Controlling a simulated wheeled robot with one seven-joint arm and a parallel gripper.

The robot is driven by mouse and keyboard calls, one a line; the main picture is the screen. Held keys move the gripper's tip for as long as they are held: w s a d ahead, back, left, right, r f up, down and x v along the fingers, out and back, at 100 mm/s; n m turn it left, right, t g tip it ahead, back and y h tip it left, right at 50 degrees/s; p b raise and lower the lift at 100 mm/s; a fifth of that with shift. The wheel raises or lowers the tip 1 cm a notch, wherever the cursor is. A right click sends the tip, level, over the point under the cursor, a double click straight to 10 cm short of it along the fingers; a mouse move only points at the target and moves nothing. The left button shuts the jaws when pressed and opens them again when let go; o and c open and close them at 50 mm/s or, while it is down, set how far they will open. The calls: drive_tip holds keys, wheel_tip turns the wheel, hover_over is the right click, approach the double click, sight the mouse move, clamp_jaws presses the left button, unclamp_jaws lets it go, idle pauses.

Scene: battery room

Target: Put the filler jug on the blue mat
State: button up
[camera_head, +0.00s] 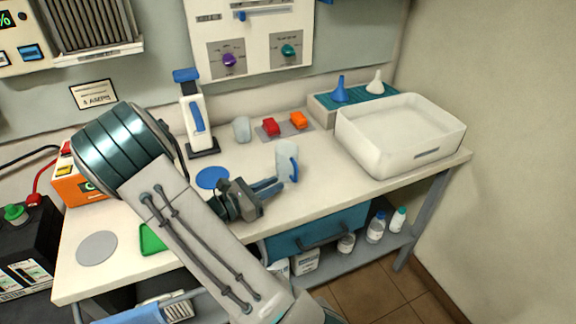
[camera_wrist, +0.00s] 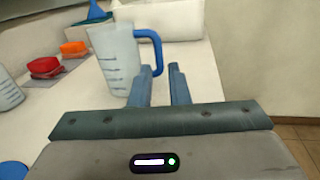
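The filler jug (camera_head: 284,163), a translucent cup with a blue handle, stands upright on the bench. It also shows in the wrist view (camera_wrist: 115,60), with dark level marks and its handle on the right. My gripper (camera_head: 282,184) is open and empty, low at the jug's front. In the wrist view the two blue fingers (camera_wrist: 160,75) are apart, and the handle appears just ahead of their tips; contact cannot be told. The blue mat (camera_head: 212,178) is a bare round disc left of the jug, partly behind my gripper. Its edge shows in the wrist view (camera_wrist: 14,171).
A second translucent beaker (camera_head: 242,130) stands behind, near red (camera_head: 270,127) and orange (camera_head: 299,119) pieces on a grey pad. A white tray (camera_head: 385,160) is to the right. A white-and-blue bottle-like device (camera_head: 195,120) stands behind the mat. A grey disc (camera_head: 97,248) lies front left.

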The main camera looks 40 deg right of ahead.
sight(296, 170)
drive_tip(key=d, duration=0.3)
drive_tip(key=shift+d, duration=0.1)
drive_tip(key=shift+d+r+p, duration=0.15)
drive_tip(key=shift+d+p, duration=0.15)
drive_tip(key=shift+d, duration=1)
drive_tip(key=shift+d+r+p, duration=0.1)
drive_tip(key=shift+d+p, duration=0.2)
drive_tip(key=shift+d, duration=1)
clamp_jaws()
